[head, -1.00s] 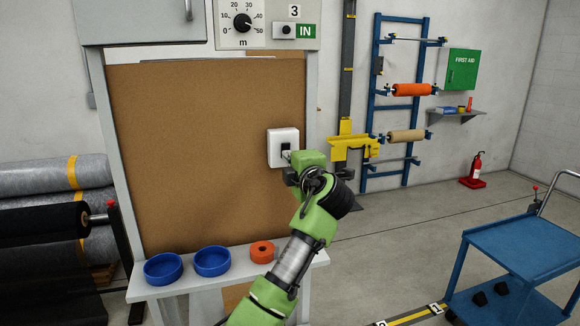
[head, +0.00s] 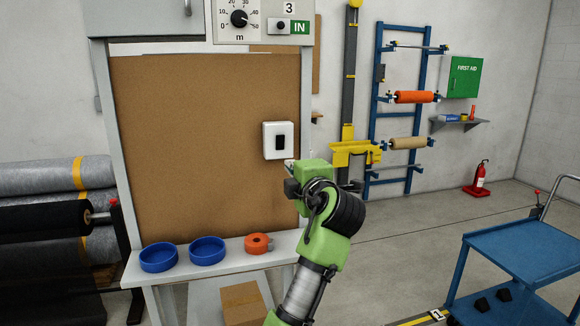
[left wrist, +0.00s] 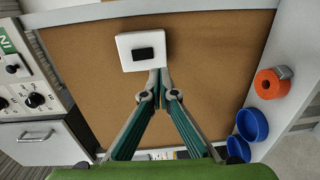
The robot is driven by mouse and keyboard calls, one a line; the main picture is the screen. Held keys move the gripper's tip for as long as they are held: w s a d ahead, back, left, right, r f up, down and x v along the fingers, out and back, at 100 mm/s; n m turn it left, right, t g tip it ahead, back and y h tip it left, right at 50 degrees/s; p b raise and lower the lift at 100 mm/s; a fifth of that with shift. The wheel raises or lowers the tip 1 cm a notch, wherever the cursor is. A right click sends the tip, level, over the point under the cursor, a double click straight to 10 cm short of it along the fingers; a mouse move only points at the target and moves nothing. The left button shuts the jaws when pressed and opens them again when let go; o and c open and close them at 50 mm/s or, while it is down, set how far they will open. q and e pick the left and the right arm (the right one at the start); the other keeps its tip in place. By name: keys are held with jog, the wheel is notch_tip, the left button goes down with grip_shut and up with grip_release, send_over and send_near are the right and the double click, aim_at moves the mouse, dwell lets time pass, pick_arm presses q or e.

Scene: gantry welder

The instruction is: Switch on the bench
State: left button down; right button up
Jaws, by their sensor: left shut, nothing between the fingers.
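The bench has a brown pegboard-like back panel (head: 190,150) with a white switch box (head: 268,152) on its right side. A black rocker (head: 279,143) sits in the middle of the box, fully in view. My left gripper (head: 290,166) is just below and to the right of the box in the head view. In the left wrist view the switch box (left wrist: 129,50) stands right beyond the tips of my left gripper (left wrist: 159,72), which are shut together and empty. The tips overlap the box's lower edge; I cannot tell whether they touch it. My right gripper is not in view.
Blue bowls (head: 158,267) and an orange roll (head: 257,243) stand on the bench shelf (head: 230,255). A dial panel (head: 262,22) with a green IN label is above. A blue cart (head: 520,250) stands at the right, with clear floor between.

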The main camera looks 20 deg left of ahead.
pick_arm(q)
jog(key=v, duration=0.3)
jog(key=b+v, duration=0.1)
jog(key=shift+s+d+f, duration=0.1)
jog(key=shift+d+f, duration=0.15)
